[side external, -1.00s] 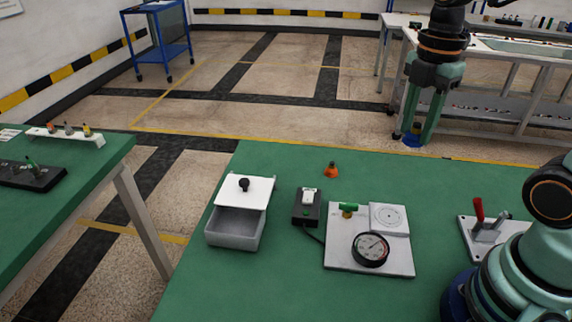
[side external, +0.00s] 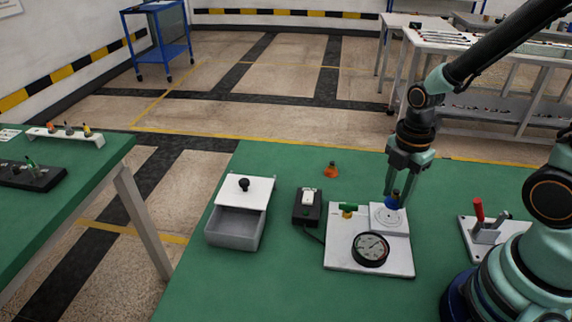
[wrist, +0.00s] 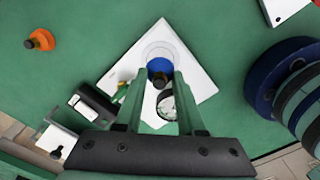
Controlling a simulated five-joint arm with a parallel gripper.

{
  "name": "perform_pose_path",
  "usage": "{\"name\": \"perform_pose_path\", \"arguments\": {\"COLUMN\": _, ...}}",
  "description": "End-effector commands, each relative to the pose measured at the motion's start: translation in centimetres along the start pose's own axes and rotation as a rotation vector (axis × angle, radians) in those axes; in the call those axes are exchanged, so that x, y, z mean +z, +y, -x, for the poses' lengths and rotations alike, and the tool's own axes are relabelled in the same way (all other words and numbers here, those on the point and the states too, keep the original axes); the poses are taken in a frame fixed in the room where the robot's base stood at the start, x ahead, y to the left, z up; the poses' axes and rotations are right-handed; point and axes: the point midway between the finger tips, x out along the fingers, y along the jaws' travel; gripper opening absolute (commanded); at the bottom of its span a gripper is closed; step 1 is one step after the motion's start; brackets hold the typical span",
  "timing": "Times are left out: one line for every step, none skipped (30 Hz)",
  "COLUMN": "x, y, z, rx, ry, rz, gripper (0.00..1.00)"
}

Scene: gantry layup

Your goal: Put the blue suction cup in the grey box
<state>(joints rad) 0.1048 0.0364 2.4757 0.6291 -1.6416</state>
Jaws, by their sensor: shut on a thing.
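My gripper (side external: 393,190) is shut on the blue suction cup (side external: 392,203), which has a dark top and hangs between the fingertips. In the side external view they appear in front of the white round disc on the gauge plate; I cannot tell the height. In the wrist view the blue cup (wrist: 160,66) lies between my fingers (wrist: 160,76), overlapping the disc. The grey box (side external: 232,236) stands to the left on the green table. Its white lid (side external: 252,190) with a black knob covers the back part, leaving the front open.
The white plate (side external: 340,255) carries a dial gauge (side external: 370,249) and a green valve-like handle (side external: 348,208). A black switch box (side external: 306,210) with a cable stands between it and the box. An orange cup (side external: 331,170) stands behind. A red-handled clamp (side external: 480,215) is at the right.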

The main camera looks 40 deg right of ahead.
Motion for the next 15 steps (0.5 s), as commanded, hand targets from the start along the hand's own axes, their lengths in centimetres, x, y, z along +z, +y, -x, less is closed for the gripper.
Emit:
{"name": "perform_pose_path", "arguments": {"x": 0.0, "y": -0.1, "z": -0.5, "rx": -0.004, "ry": 0.0, "rz": 0.0, "gripper": 0.0}}
{"name": "perform_pose_path", "arguments": {"x": 0.0, "y": -0.1, "z": -0.9, "rx": -0.006, "ry": 0.0, "rz": 0.0, "gripper": 0.0}}
{"name": "perform_pose_path", "arguments": {"x": 0.0, "y": -0.2, "z": -1.4, "rx": -0.006, "ry": 0.0, "rz": 0.0, "gripper": 0.0}}
{"name": "perform_pose_path", "arguments": {"x": 0.0, "y": -0.2, "z": -1.8, "rx": -0.006, "ry": 0.0, "rz": 0.0, "gripper": 0.0}}
{"name": "perform_pose_path", "arguments": {"x": 0.0, "y": -0.1, "z": -2.1, "rx": -0.006, "ry": 0.0, "rz": 0.0, "gripper": 0.0}}
{"name": "perform_pose_path", "arguments": {"x": 0.0, "y": -0.1, "z": -2.5, "rx": -0.005, "ry": 0.0, "rz": 0.0, "gripper": 0.0}}
{"name": "perform_pose_path", "arguments": {"x": 0.0, "y": -0.1, "z": -2.8, "rx": -0.005, "ry": 0.0, "rz": 0.0, "gripper": 0.0}}
{"name": "perform_pose_path", "arguments": {"x": 0.0, "y": -0.1, "z": -3.0, "rx": -0.005, "ry": 0.0, "rz": 0.0, "gripper": 0.0}}
{"name": "perform_pose_path", "arguments": {"x": 0.0, "y": -0.1, "z": -3.3, "rx": -0.003, "ry": 0.0, "rz": 0.0, "gripper": 0.0}}
{"name": "perform_pose_path", "arguments": {"x": 0.0, "y": -0.1, "z": -3.4, "rx": -0.003, "ry": 0.0, "rz": 0.0, "gripper": 0.0}}
{"name": "perform_pose_path", "arguments": {"x": 0.0, "y": -0.1, "z": -3.5, "rx": -0.003, "ry": 0.0, "rz": 0.0, "gripper": 0.0}}
{"name": "perform_pose_path", "arguments": {"x": 0.0, "y": -0.1, "z": -3.6, "rx": -0.002, "ry": 0.0, "rz": 0.0, "gripper": 0.0}}
{"name": "perform_pose_path", "arguments": {"x": 0.0, "y": -0.1, "z": -3.6, "rx": -0.001, "ry": 0.0, "rz": 0.0, "gripper": 0.0}}
{"name": "perform_pose_path", "arguments": {"x": 0.0, "y": 0.0, "z": -3.6, "rx": 0.0, "ry": 0.0, "rz": 0.0, "gripper": 0.0}}
{"name": "perform_pose_path", "arguments": {"x": 0.0, "y": 0.0, "z": -3.6, "rx": 0.0, "ry": 0.0, "rz": 0.0, "gripper": 0.0}}
